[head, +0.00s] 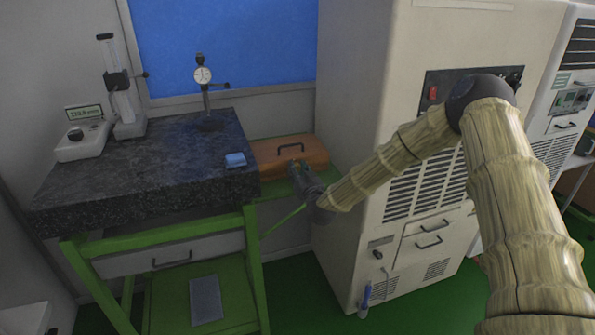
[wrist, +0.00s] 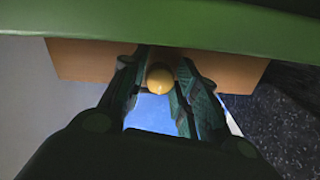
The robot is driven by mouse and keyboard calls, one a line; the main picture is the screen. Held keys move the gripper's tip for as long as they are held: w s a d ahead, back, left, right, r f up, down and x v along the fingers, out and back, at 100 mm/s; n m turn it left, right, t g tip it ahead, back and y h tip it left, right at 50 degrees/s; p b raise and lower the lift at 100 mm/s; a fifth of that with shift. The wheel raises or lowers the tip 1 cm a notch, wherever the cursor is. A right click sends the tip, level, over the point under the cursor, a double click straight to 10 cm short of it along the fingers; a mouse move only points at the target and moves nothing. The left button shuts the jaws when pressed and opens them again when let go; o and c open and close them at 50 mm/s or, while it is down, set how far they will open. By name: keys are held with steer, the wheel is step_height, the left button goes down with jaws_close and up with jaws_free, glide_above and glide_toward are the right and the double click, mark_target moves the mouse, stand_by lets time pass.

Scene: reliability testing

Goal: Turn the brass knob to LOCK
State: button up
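A round brass-yellow knob (wrist: 160,78) shows in the wrist view, in front of the orange-brown wooden face of a box (wrist: 85,62). My gripper (wrist: 163,68) has one dark green finger on each side of the knob. The fingers stand apart and lie very close to the knob; I cannot tell if they press on it. In the head view my gripper (head: 296,168) is at the front of the orange-brown box (head: 275,155), which has a black handle on top. The knob is hidden there. No LOCK mark can be read.
A tall beige cabinet (head: 365,90) stands close on the right.

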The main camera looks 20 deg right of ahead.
steer(key=c, duration=0.4)
steer(key=shift+f+m+b, duration=0.15)
steer(key=shift+m+b, duration=0.25)
steer(key=shift+b, duration=0.2)
steer(key=shift+f+m+b, duration=0.15)
steer(key=shift+m+b, duration=0.35)
steer(key=shift+b, duration=0.35)
steer(key=shift+m+b, duration=0.8)
steer(key=shift+b, duration=0.35)
steer(key=m+b, duration=0.4)
steer(key=b, duration=0.1)
steer(key=shift+m+b, duration=0.3)
steer(key=shift+b, duration=0.05)
steer(key=m+b, duration=0.6)
steer(key=b, duration=0.1)
steer(key=m+b, duration=0.4)
steer(key=shift+r, duration=0.3)
